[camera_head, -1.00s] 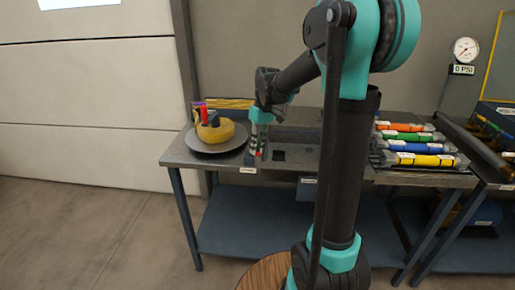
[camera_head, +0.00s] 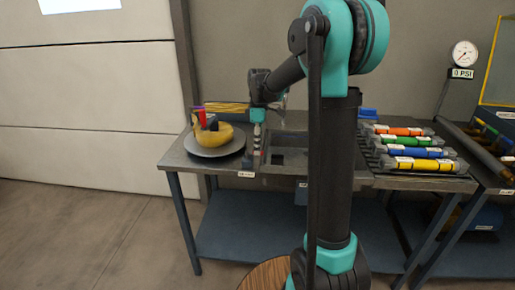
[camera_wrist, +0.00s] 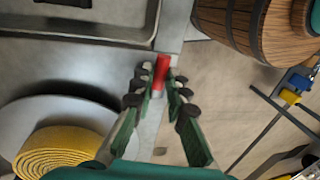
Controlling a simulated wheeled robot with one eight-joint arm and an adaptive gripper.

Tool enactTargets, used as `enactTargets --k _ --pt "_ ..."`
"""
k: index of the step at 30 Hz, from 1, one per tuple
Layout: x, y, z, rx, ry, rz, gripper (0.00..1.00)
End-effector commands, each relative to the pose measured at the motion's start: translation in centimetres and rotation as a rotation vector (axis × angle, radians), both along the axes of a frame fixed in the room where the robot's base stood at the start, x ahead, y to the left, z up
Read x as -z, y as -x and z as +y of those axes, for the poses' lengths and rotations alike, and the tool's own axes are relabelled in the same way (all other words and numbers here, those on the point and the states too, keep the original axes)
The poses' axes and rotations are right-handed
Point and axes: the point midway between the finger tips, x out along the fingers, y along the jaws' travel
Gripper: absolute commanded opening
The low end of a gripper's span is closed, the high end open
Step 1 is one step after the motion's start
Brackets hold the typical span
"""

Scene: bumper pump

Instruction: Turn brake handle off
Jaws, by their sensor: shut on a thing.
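The brake handle (camera_wrist: 162,72) shows as a red grip in the wrist view, between the fingertips of my gripper (camera_wrist: 160,84). The fingers close on it from both sides, and its lower part is hidden. In the head view my gripper (camera_head: 258,136) points down at the table's front edge, just right of the round grey disc (camera_head: 228,150). The handle is too small there to make out clearly.
A yellow coil (camera_head: 214,137) sits on the disc, close to my gripper. Several coloured cylinders (camera_head: 412,152) lie in a rack on the right of the table (camera_head: 275,176). A wooden barrel (camera_wrist: 235,28) stands below the table edge. A gauge (camera_head: 464,54) reads 0 PSI.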

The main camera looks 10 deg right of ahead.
Motion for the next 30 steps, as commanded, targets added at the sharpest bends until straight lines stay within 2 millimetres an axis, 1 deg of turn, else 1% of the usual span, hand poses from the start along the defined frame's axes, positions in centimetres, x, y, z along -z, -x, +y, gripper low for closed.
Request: enactTargets --k 6,18,19,24,30 --pt "-0.03 -0.22 -0.02 -0.037 0.001 -0.001 0.0" --pt "-0.04 -0.26 -0.02 -0.043 0.001 -0.002 0.0" --pt "-0.04 -0.26 -0.02 -0.043 0.001 -0.002 0.15" --pt "-0.03 -0.23 -0.02 -0.042 0.0 -0.001 0.35" --pt "-0.02 -0.2 -0.02 -0.042 0.0 -0.001 0.35"
